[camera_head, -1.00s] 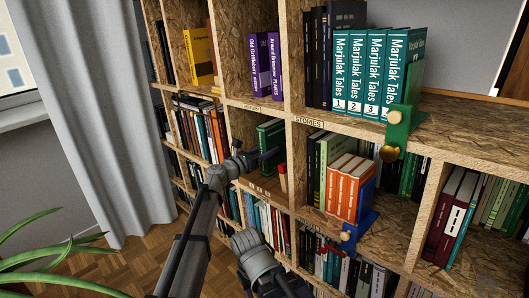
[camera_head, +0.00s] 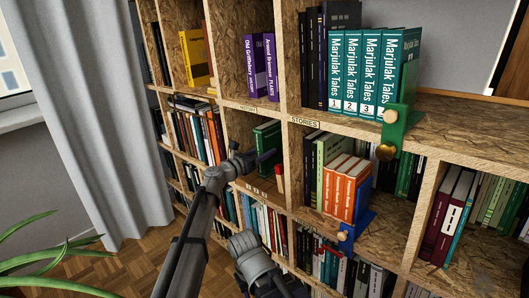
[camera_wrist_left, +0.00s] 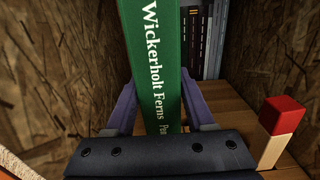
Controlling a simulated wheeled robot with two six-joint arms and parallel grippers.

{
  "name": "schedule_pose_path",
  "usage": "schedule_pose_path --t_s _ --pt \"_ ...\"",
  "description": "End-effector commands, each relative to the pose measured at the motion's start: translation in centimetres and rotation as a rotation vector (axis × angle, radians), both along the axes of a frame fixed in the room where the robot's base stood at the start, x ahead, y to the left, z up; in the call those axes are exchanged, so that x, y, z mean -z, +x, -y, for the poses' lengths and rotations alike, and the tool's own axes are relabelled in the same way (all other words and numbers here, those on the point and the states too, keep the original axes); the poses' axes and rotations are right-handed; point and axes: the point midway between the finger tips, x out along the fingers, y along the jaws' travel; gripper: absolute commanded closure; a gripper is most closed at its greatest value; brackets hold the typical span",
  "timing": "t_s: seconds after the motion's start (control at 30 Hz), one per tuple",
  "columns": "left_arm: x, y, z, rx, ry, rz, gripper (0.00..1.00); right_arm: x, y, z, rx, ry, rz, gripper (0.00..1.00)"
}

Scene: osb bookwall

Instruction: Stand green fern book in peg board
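The green fern book (camera_head: 267,136), titled "Wickerholt Ferns", stands nearly upright in a middle-row compartment of the bookwall. Its green spine (camera_wrist_left: 160,60) fills the middle of the left wrist view. My left gripper (camera_head: 264,157) reaches into that compartment. Its two purple fingers (camera_wrist_left: 160,108) lie against both sides of the book low on the spine, and the book's foot is hidden behind the gripper body. The light wooden peg board (camera_head: 258,187) lies on the compartment floor; its surface also shows in the left wrist view (camera_wrist_left: 240,106). My right gripper's fingers are not visible.
A red-topped wooden block (camera_head: 280,178) stands right of the book, also close in the left wrist view (camera_wrist_left: 280,132). OSB walls (camera_wrist_left: 55,70) flank the compartment closely. Grey books (camera_wrist_left: 205,40) stand behind. A green clamp (camera_head: 398,128) and a blue one (camera_head: 352,232) project from shelves at right.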

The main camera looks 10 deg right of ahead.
Motion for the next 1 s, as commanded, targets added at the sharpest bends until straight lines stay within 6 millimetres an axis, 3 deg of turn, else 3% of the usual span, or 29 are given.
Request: schedule_pose_path --t_s 0.27,0.67,1.0 --pt "0.0 0.0 0.0 0.0 0.001 0.0 0.15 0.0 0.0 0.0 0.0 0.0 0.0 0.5" --pt "0.1 -0.5 -0.6 -0.001 0.003 0.0 0.15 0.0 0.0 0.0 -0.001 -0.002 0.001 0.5" --pt "0.1 -3.5 -4.6 -0.002 0.002 0.0 0.15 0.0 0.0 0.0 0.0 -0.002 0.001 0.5"
